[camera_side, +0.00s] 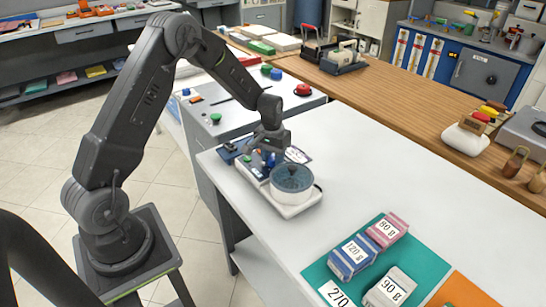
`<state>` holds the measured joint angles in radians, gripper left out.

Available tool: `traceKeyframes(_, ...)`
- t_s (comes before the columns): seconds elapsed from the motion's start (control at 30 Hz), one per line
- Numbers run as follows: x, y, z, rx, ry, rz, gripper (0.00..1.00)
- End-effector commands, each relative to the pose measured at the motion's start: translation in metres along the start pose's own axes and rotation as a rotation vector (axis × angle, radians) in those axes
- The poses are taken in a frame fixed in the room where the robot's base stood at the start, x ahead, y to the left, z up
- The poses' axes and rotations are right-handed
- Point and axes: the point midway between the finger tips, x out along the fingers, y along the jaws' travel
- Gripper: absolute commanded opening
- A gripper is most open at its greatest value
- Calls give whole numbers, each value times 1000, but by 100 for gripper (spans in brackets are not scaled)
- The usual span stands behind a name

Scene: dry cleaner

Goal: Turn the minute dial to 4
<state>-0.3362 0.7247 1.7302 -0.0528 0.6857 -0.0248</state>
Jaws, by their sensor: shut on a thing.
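My gripper (268,156) points down over the left part of a small white device (290,206) near the left edge of the white table. It is shut on a small part there, apparently a dial (264,158), mostly covered by the fingers. The dial's marks and its setting are too small to read. A round, bluish see-through vessel (291,180) sits on the right part of the device, close beside the gripper.
A green mat (318,272) with labelled packs (353,256) lies at the front right. A small dark object (229,147) and a white card (297,154) lie by the device. The table (390,165) is clear to the right. A grey cabinet with a red button (303,89) stands behind.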

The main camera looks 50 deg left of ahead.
Motion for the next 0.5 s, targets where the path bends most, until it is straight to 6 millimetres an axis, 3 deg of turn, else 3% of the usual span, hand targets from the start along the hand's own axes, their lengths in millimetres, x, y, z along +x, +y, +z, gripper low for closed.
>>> traceKeyframes(0.47,-1,0,-1,-13,4,1,12)
traceKeyframes(0.5,-1,0,-1,-13,4,1,40)
